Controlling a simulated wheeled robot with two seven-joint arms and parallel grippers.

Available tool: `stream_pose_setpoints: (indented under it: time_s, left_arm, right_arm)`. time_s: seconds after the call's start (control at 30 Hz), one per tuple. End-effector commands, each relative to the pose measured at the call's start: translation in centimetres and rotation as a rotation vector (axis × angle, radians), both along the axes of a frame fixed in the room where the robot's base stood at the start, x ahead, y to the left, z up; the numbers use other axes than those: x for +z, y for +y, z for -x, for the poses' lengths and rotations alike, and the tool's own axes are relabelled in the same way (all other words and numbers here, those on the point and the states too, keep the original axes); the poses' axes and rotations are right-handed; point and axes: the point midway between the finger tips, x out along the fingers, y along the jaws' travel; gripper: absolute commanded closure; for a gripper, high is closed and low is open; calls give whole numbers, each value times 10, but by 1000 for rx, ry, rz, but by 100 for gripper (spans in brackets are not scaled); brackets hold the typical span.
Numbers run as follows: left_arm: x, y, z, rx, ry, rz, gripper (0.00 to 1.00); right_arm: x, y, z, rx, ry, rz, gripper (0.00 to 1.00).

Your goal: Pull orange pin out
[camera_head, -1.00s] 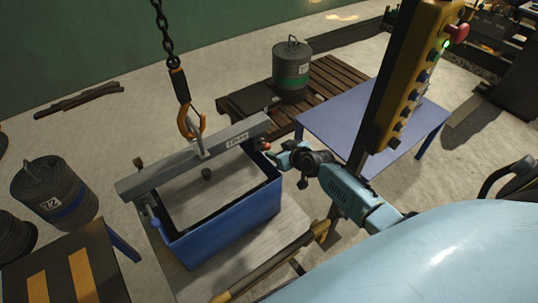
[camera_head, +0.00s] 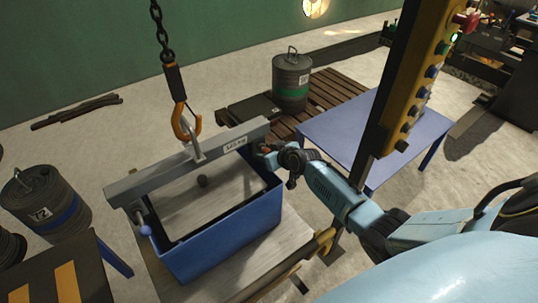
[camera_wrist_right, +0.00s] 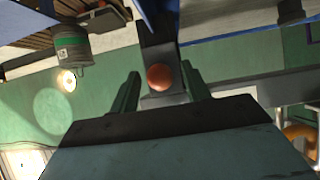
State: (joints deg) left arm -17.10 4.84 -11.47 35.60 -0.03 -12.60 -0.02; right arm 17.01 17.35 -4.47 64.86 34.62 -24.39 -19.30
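The orange pin (camera_wrist_right: 160,77) shows a round orange knob in the right wrist view, at the end of the grey lifting beam (camera_head: 187,160). My right gripper (camera_wrist_right: 160,72) is open, with one finger on each side of the knob and a visible gap to each. In the head view my right gripper (camera_head: 268,156) is at the beam's right end and mostly covers the pin (camera_head: 265,147). The pin's shaft is hidden. A blue-knobbed pin (camera_head: 146,230) is at the beam's left end. My left gripper is not in view.
The beam hangs from an orange hook (camera_head: 186,124) on a chain, above a blue crate (camera_head: 225,240) on a wooden-topped stand. A yellow control pendant (camera_head: 418,75) hangs near my right arm. A blue table (camera_head: 350,125) and a pallet with a drum (camera_head: 291,80) stand behind.

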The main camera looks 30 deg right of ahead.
Motion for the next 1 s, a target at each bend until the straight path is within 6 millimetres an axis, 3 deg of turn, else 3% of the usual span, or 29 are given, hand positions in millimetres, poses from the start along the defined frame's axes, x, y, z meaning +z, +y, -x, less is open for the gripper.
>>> stream_pose_setpoints:
  time_s: [0.03, 0.27, 1.0]
  left_arm:
    - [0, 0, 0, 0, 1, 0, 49]
    - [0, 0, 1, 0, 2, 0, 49]
    - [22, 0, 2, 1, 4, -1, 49]
  right_arm:
    - [0, 0, 0, 0, 0, 0, 60]
    - [0, 0, 0, 0, 0, 0, 88]
    - [0, -2, 32, 1, 2, 1, 88]
